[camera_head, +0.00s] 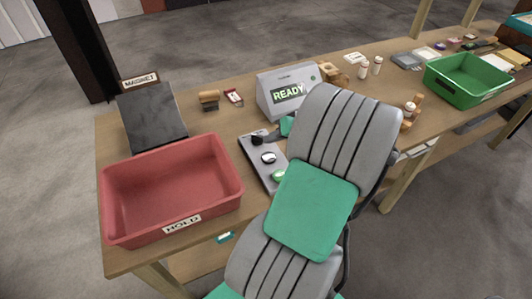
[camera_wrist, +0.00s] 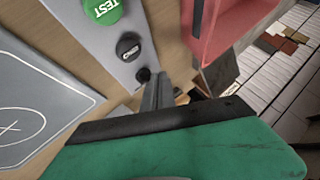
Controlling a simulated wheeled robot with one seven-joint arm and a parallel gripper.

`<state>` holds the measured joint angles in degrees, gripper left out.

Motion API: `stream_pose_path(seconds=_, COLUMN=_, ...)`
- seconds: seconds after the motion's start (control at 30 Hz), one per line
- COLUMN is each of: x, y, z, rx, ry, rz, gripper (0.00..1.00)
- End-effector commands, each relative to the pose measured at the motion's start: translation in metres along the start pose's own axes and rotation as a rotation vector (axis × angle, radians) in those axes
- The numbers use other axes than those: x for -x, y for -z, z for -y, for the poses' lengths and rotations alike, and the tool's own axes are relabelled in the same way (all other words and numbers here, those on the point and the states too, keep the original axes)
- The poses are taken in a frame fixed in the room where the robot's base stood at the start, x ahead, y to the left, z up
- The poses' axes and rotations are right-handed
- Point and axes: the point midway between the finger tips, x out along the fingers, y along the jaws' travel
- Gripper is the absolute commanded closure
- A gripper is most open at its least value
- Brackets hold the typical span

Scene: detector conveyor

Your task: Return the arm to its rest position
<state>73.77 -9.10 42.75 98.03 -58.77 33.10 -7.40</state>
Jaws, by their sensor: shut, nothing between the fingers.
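My gripper (camera_wrist: 158,88) is shut and empty in the wrist view, its two grey fingers side by side. In the head view my gripper (camera_head: 268,138) is a small dark shape at the far end of the grey button panel (camera_head: 250,155), mostly hidden behind my grey and green arm. The fingertips are close to a small black knob (camera_wrist: 143,75) on the panel; I cannot tell whether they touch it. A green TEST button (camera_wrist: 103,10) and a black button (camera_wrist: 128,47) are on the same panel. My arm is stretched out over the table.
The red HOLD bin (camera_head: 125,217) stands at the table's left front. A dark slab (camera_head: 152,115) with a MAGNET sign is behind it. A grey box reading READY (camera_head: 274,80) stands behind the panel. A green bin (camera_head: 462,98) and small items are at the right.

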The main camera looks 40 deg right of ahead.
Motion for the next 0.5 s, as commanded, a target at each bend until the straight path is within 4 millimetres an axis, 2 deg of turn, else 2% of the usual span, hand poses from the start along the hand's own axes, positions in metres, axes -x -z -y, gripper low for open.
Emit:
stream_pose_path(seconds=0.13, x=-0.001, y=0.0, z=0.003, rx=0.005, ry=-0.002, rz=0.006, gripper=1.0)
stream_pose_path(seconds=0.23, x=-0.012, y=0.0, z=0.025, rx=0.043, ry=-0.02, rz=0.057, gripper=1.0)
stream_pose_path(seconds=0.37, x=-0.033, y=-0.011, z=0.088, rx=0.151, ry=-0.089, rz=0.189, gripper=1.0)
stream_pose_path(seconds=0.5, x=-0.04, y=-0.044, z=0.162, rx=0.286, ry=-0.189, rz=0.304, gripper=1.0)
